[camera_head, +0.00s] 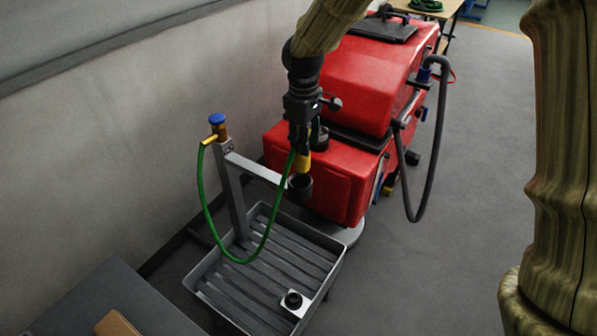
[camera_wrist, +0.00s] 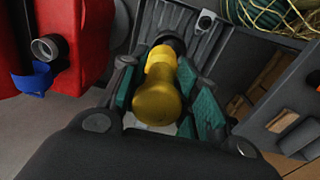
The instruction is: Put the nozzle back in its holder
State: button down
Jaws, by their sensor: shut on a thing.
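The yellow nozzle (camera_head: 303,163) hangs roughly upright from my gripper (camera_head: 303,140), which is shut on it. In the wrist view the nozzle (camera_wrist: 158,100) sits between the teal finger pads of my gripper (camera_wrist: 163,88). The green hose (camera_head: 205,205) loops from the nozzle's side to the blue-topped tap on the post. The holder (camera_head: 300,187), a dark open cup at the end of the grey arm, is just below the nozzle in the head view. In the wrist view the holder (camera_wrist: 170,40) is partly hidden behind the nozzle. I cannot tell whether they touch.
The red scrubber machine (camera_head: 345,185) stands close behind and right of the holder, with a grey hose (camera_head: 423,200) on its right side. A slatted grey tray (camera_head: 220,268) lies below. The pale wall (camera_head: 100,130) is left. Open floor (camera_head: 470,230) lies right.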

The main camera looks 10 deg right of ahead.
aim_at(302, 156)
jog(key=s+f, duration=0.1)
jog(key=f+p, duration=0.1)
jog(key=shift+s+a+f, duration=0.3)
jog(key=shift+s+a, duration=0.05)
jog(key=shift+a, duration=0.05)
jog(key=shift+w+a+f, duration=0.1)
jog(key=shift+w+f, duration=0.65)
jog(key=shift+f, duration=0.35)
jog(key=shift+s+f+p, duration=0.15)
jog(key=shift+s+p, duration=0.15)
jog(key=shift+p, duration=0.05)
jog(key=f+p, duration=0.1)
jog(key=f, duration=0.2)
jog(key=shift+w+f, duration=0.15)
jog(key=shift+w, duration=0.05)
jog(key=shift+s+r, duration=0.2)
jog(key=shift+s, duration=0.05)
jog(key=shift+f, duration=0.2)
jog(key=c, duration=1)
grip_release()
jog(key=shift+w, duration=0.1)
